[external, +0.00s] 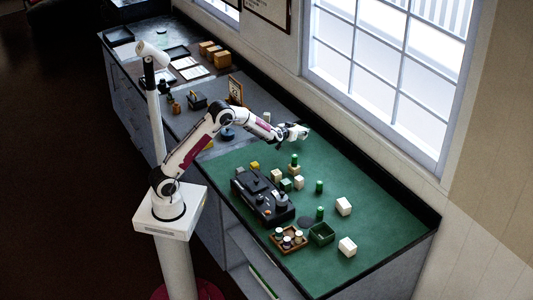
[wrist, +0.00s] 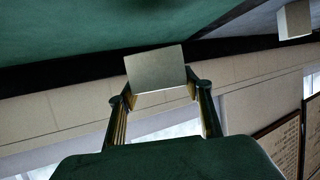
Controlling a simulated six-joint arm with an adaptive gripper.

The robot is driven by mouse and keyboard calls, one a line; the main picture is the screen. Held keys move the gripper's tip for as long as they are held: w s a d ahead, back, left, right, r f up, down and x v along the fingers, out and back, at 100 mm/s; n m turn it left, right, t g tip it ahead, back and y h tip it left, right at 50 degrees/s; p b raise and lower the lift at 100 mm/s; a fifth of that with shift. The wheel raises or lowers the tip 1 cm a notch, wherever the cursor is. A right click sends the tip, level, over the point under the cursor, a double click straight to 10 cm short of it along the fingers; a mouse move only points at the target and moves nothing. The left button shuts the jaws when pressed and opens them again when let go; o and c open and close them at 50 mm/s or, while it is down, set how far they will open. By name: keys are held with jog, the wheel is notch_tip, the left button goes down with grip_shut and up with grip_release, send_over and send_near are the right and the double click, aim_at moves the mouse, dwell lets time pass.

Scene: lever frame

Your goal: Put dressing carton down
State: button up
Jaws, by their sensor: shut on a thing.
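The dressing carton (wrist: 156,70), a pale plain box, sits between my two fingertips in the wrist view. My gripper (wrist: 160,92) is shut on it, with one finger at each side. In the external view my gripper (external: 301,132) is stretched out over the back left part of the green worktop (external: 375,215), near the wall side. The carton is hard to tell apart from the gripper there. The wrist view shows the green surface beyond the carton, but the gap between them cannot be judged.
White cartons (external: 344,206) (external: 347,246) stand at the right of the worktop. Small blocks and green cylinders (external: 319,187) stand mid-worktop beside a black lever box (external: 262,197). A wooden tray (external: 289,240) and green bin (external: 321,233) are in front. The back right strip is clear.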

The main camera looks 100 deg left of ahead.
jog(key=shift+f, duration=0.4)
jog(key=shift+f, duration=1.85)
jog(key=shift+f, duration=0.15)
jog(key=o, duration=1.1)
jog(key=shift+r, duration=0.2)
jog(key=shift+s+d+r, duration=0.15)
jog(key=shift+d, duration=0.2)
jog(key=shift+v, duration=5.55)
